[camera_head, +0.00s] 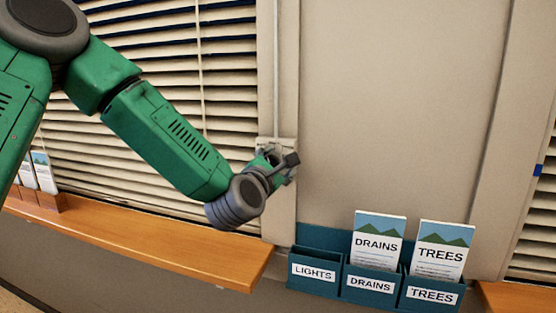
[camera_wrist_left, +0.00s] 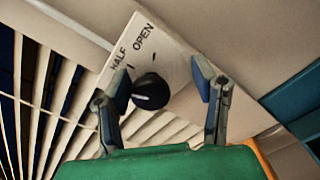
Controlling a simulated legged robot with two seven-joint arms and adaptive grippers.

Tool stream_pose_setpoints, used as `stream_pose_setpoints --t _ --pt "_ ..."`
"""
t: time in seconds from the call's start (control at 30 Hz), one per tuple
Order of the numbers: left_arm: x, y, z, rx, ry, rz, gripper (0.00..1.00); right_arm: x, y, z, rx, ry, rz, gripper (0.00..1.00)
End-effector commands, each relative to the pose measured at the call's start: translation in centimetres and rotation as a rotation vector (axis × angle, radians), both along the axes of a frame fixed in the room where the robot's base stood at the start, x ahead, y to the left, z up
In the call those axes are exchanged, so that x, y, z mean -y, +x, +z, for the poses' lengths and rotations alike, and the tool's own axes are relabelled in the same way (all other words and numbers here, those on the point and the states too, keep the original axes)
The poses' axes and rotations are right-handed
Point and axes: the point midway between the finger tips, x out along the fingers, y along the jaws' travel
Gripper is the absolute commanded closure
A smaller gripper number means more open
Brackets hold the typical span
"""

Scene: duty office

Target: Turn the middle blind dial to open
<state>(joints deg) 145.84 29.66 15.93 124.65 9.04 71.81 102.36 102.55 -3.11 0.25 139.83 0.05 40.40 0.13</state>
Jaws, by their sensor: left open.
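The blind dial is a round black knob (camera_wrist_left: 151,91) on a pale plate (camera_wrist_left: 172,50) marked HALF and OPEN, seen in the left wrist view. My left gripper (camera_wrist_left: 168,88) is open, with one finger on each side of the knob. The left finger is close to the knob and the right finger is farther off; I cannot tell whether either touches. In the head view my left gripper (camera_head: 280,163) is in front of the plate (camera_head: 288,147) on the window post, hiding the knob. My right gripper is not in view.
Slatted blinds (camera_head: 130,160) hang left of the post. A wooden sill (camera_head: 150,240) runs below them. A teal rack (camera_head: 345,285) labelled LIGHTS, DRAINS and TREES is on the wall at lower right, with leaflets in two pockets. The wall panel (camera_head: 390,100) above is bare.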

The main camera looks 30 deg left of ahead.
Motion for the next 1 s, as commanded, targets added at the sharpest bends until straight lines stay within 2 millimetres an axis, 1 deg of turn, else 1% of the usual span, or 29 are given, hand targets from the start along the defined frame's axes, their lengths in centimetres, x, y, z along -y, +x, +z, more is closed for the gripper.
stream_pose_setpoints --t 0.1,0.23,0.27,0.3,0.37,0.4,0.83,1.0 --pt "-1.1 0.0 -0.3 -0.001 -0.010 0.004 0.47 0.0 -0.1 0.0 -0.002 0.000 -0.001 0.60" --pt "-2.0 0.0 -0.7 -0.002 -0.019 0.004 0.47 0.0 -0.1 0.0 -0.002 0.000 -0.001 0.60" --pt "-2.2 0.1 -0.8 -0.002 -0.021 0.004 0.50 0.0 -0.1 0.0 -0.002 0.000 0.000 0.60" --pt "-2.4 0.1 -0.9 -0.003 -0.022 0.004 0.64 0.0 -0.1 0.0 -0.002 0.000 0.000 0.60" --pt "-2.5 0.1 -0.9 -0.004 -0.023 0.004 0.86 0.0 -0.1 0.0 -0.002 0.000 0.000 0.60" --pt "-2.5 0.2 -1.0 -0.004 -0.023 0.004 0.99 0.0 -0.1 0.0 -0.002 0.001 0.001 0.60" --pt "-1.8 0.2 -0.4 0.001 -0.011 0.009 1.00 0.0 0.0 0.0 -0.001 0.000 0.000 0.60" --pt "-1.5 0.2 -0.2 -0.002 0.021 0.003 1.00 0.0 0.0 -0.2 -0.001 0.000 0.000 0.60"
